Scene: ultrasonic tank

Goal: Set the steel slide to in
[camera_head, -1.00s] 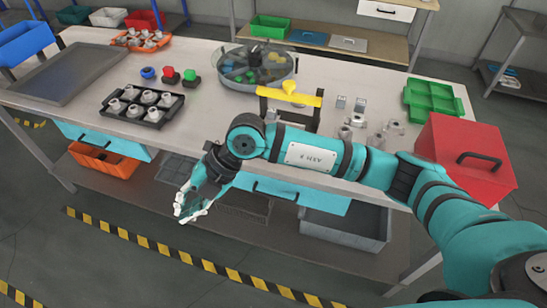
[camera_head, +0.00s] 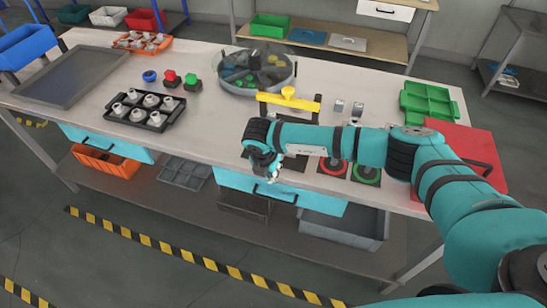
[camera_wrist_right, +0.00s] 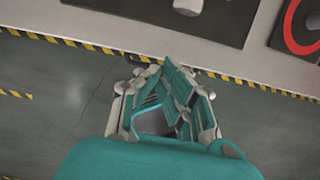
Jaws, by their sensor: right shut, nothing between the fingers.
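A pale steel knob (camera_wrist_right: 187,5) on a dark plate (camera_wrist_right: 222,18) shows at the top of the right wrist view, cut off by the frame. It may be the steel slide; its position cannot be read. In the head view, the dark plate (camera_head: 258,160) at the table's front edge is mostly hidden behind my right arm. My right gripper (camera_head: 275,172) hangs just off the front edge, by this plate. In the wrist view its fingers (camera_wrist_right: 172,88) are shut and empty, apart from the knob, with floor behind them. My left gripper is not in view.
Plates with a red ring (camera_head: 333,167) and a green ring (camera_head: 366,173) lie right of the gripper. A yellow bar (camera_head: 290,103) stands behind my arm. A red box (camera_head: 465,145) sits at the right. Teal drawers (camera_head: 320,202) line the table front.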

